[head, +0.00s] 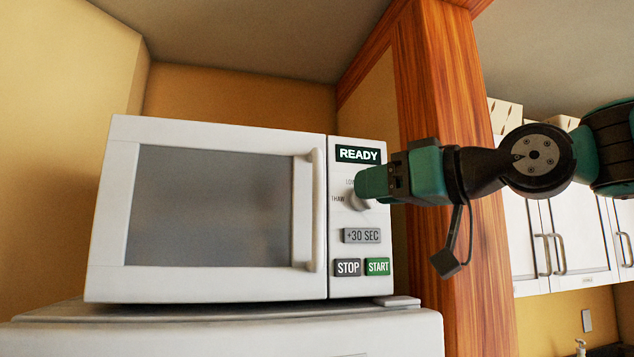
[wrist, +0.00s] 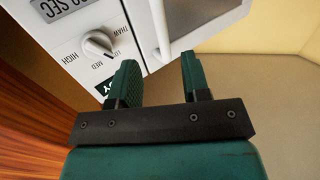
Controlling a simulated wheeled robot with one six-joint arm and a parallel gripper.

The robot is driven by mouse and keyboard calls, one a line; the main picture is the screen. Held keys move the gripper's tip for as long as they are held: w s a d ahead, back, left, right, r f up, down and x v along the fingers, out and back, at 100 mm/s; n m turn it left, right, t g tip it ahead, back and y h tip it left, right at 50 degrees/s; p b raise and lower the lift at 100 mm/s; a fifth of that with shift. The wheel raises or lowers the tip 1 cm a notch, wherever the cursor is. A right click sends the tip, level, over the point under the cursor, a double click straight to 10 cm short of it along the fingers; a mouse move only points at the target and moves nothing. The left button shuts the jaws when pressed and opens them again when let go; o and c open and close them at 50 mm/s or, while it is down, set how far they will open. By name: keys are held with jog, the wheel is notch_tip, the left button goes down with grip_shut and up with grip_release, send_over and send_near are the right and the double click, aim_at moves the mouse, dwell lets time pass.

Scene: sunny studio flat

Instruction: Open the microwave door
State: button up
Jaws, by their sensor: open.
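The white microwave (head: 115,215) stands with its door (head: 210,210) shut. The door has a grey window and a vertical white handle (head: 317,215) along its right edge. My gripper (head: 362,184) comes in from the right, in front of the control panel, partly covering the dial (head: 357,201); it is right of the handle and apart from it. In the wrist view, my gripper (wrist: 157,75) is open and empty, with two green fingers. The handle (wrist: 160,28) shows beyond the gap between the fingertips, and the dial (wrist: 98,43) lies to its left.
The microwave rests on a white appliance (head: 230,335). A wooden panel (head: 440,150) rises close to its right, behind my arm. White cabinets (head: 550,240) are farther right. The space in front of the door looks clear.

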aim_at(321, 196)
jog(key=p+x, duration=0.4)
jog(key=x, duration=0.6)
jog(key=shift+r+p, duration=0.15)
jog(key=shift+p, duration=0.25)
jog(key=shift+w+a, duration=0.3)
grip_shut()
